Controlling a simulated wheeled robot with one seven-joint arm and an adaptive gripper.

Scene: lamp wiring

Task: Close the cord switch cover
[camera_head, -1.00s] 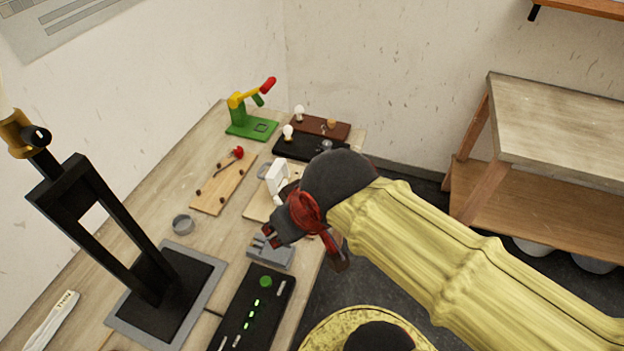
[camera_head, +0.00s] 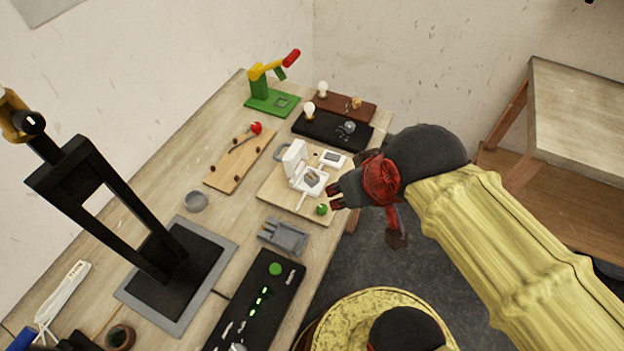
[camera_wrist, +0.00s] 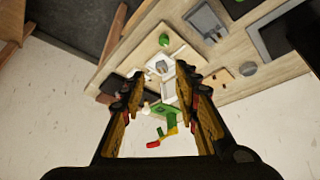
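The cord switch (camera_head: 308,181) is a white box on a light wooden board (camera_head: 274,192), with a grey part inside its open body. Its white cover (camera_head: 294,155) stands upright at the back left of the body, so the switch is open. My gripper (camera_head: 333,196) is to the right of the switch, near the board's right edge, and apart from it. In the wrist view my gripper (camera_wrist: 159,84) shows two spread fingers with nothing between them.
A green knob (camera_head: 322,209) sits on the board's front corner. A grey holder (camera_head: 283,236) and a black panel with green lights (camera_head: 256,302) lie nearer. A black lamp base (camera_head: 325,131) with bulbs is behind. A tall black frame (camera_head: 113,205) stands left.

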